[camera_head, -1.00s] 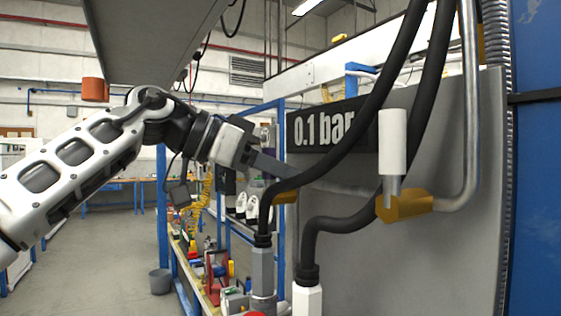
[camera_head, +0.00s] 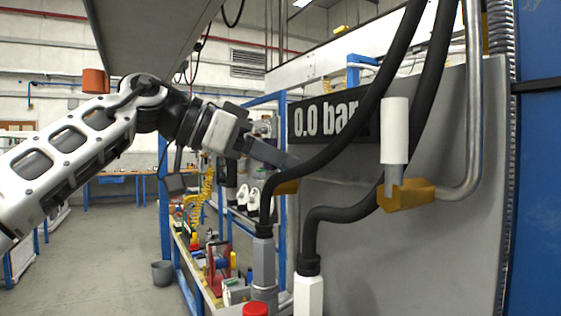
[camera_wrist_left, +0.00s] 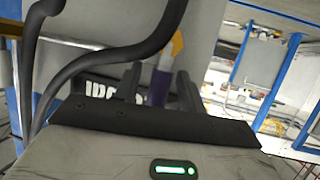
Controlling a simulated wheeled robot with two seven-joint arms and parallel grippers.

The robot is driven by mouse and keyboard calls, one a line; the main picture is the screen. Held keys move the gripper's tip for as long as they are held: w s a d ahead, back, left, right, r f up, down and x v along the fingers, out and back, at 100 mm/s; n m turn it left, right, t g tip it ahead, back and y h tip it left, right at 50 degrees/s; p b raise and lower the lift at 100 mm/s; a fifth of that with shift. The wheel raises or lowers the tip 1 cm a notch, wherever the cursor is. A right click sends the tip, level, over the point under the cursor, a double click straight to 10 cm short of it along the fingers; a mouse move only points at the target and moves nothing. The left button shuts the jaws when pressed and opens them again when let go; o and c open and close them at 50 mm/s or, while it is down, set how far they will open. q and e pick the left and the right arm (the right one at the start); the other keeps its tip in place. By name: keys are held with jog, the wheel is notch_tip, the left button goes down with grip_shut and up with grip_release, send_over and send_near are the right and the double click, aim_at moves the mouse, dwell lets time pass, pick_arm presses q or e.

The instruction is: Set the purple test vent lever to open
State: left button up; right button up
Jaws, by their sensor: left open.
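The purple test vent lever (camera_wrist_left: 159,88) shows in the left wrist view between the two dark fingers of my left gripper (camera_wrist_left: 159,74). A yellow valve part (camera_wrist_left: 178,44) is just beyond it. In the head view my left gripper (camera_head: 284,157) reaches right, in front of the grey panel and just above a brass-yellow fitting (camera_head: 287,187). The fingers are open around the lever; I cannot tell whether they touch it. I cannot make out the lever in the head view. The pressure display (camera_head: 325,116) reads 0.0 bar. My right gripper is not in view.
Black hoses (camera_head: 340,140) cross in front of the panel (camera_head: 450,240) close to my left gripper. A white-handled valve (camera_head: 394,130) sits to the right, with a metal pipe (camera_head: 474,120). A blue-framed shelf (camera_head: 215,290) stands behind. Open floor lies at lower left.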

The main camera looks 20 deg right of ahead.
pick_arm(q)
jog(key=v, duration=1.5)
jog(key=shift+b, duration=0.45)
